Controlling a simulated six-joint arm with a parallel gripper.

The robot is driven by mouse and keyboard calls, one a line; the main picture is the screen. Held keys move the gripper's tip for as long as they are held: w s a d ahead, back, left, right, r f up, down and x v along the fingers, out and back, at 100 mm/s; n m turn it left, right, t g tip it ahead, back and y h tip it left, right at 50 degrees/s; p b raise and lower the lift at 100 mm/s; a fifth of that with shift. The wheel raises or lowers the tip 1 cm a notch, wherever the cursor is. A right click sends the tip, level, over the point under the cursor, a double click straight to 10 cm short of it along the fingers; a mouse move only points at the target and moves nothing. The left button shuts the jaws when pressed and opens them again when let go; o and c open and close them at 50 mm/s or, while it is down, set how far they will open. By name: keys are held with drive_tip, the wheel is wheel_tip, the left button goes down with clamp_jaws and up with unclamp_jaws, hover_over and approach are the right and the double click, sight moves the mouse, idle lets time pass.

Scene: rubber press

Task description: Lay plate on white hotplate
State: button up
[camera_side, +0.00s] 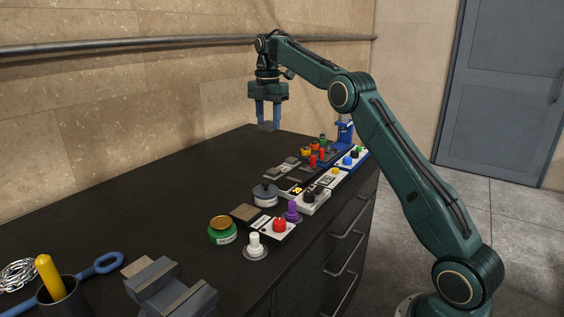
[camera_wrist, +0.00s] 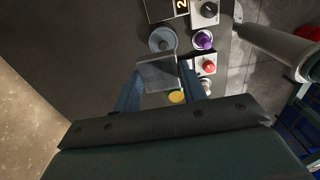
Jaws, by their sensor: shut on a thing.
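My gripper (camera_side: 268,122) is shut on a small grey square plate (camera_side: 268,126) and holds it in the air above the far part of the dark bench. In the wrist view the plate (camera_wrist: 157,74) lies between the blue fingers and hides part of the bench below. Which unit is the white hotplate is unclear.
A grey block (camera_side: 170,290) and dark cup (camera_side: 63,298) are nearer.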

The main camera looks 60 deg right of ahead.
drive_tip(key=s+d, duration=0.1)
drive_tip(key=d, duration=0.5)
drive_tip(key=shift+s, duration=0.15)
drive_tip(key=shift+f, duration=0.2)
hover_over(283, 184)
wheel_tip(283, 184, down, 16)
drive_tip(key=shift+r, duration=0.25)
idle(0.3)
drive_tip(key=shift+f, duration=2.15)
drive_tip(key=shift+f, duration=0.15)
drive_tip(key=o, duration=1.2)
drive_tip(key=shift+c, duration=0.2)
